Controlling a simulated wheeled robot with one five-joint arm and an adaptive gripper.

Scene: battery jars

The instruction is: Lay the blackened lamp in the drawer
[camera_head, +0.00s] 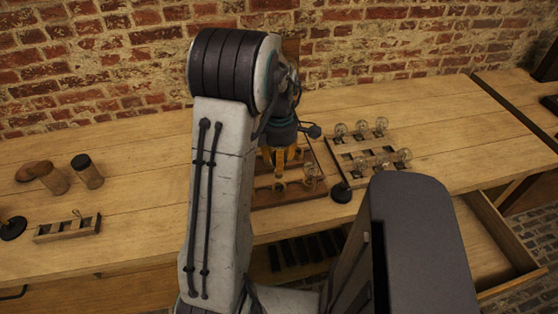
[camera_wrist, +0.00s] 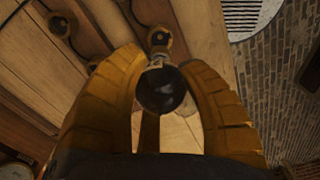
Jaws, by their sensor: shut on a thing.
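The blackened lamp (camera_wrist: 161,90) is a dark round bulb between the yellow fingers of my gripper (camera_wrist: 165,100) in the wrist view. My gripper is shut on it. The lamp's metal base points to a round socket (camera_wrist: 159,37); I cannot tell whether it is seated there or just clear. In the head view my gripper (camera_head: 281,180) points down over the wooden lamp board (camera_head: 268,198), and my arm hides part of it. The open drawer (camera_head: 520,262) is at the lower right, below the tabletop, partly hidden by my own body; its visible floor is bare.
A clear lamp (camera_head: 309,173) stands on the board close to my gripper. A rack (camera_head: 349,170) with several clear lamps is to the right. The far right tabletop (camera_head: 450,120) is clear.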

